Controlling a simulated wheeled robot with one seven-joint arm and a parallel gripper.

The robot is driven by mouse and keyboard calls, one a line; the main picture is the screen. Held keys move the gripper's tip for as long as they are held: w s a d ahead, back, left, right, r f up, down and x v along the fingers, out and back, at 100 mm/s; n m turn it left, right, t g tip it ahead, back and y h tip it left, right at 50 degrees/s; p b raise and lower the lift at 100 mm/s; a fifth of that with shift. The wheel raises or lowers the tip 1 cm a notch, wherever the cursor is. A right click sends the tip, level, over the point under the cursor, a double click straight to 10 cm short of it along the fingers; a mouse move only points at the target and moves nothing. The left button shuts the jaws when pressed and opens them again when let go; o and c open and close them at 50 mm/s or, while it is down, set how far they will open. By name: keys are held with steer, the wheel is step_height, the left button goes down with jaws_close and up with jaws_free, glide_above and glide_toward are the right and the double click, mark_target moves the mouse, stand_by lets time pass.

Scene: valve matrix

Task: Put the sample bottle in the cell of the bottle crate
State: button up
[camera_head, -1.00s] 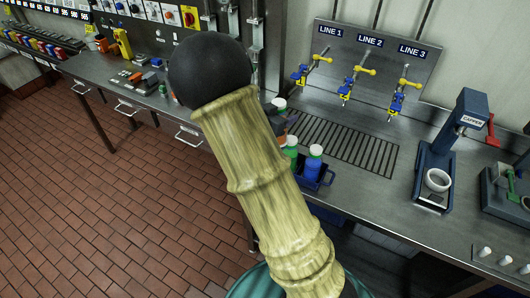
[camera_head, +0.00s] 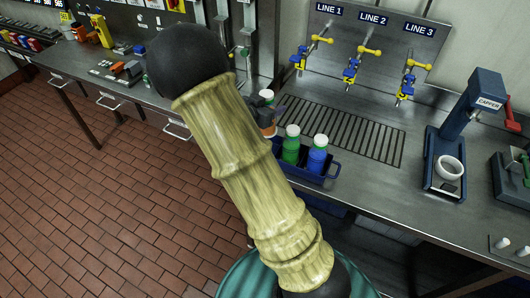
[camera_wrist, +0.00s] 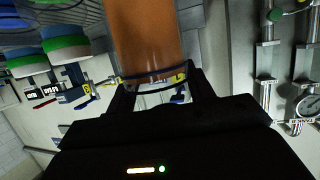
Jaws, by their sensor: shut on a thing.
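An orange sample bottle (camera_head: 266,124) with a white cap shows beside my arm in the head view, partly hidden by it. It fills the upper middle of the wrist view (camera_wrist: 147,40). My gripper (camera_wrist: 155,88) is shut around this bottle; in the head view only a dark part of the gripper shows beside it. The dark blue bottle crate (camera_head: 318,177) stands on the bench just right of the held bottle. A green bottle (camera_head: 291,148) and a blue bottle (camera_head: 317,155), both white-capped, stand in it. My arm hides the crate's left part, so any cell there cannot be seen.
A slotted drain grate (camera_head: 345,132) lies behind the crate, below three yellow-handled valves on a panel (camera_head: 375,45). The blue capper (camera_head: 463,130) stands to the right. Bare bench top (camera_head: 385,190) lies between crate and capper.

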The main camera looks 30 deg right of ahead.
mark_target(270, 129)
steer(key=shift+s+r, duration=0.1)
steer(key=shift+r, duration=0.05)
steer(key=f, duration=0.5)
steer(key=shift+w+f, duration=0.2)
steer(key=shift+f, duration=0.2)
steer(key=shift+s+d+f, duration=0.1)
steer(key=shift+s, duration=0.15)
steer(key=shift+f, duration=0.25)
steer(key=shift+f+p, duration=0.35)
steer(key=shift+f, duration=1.45)
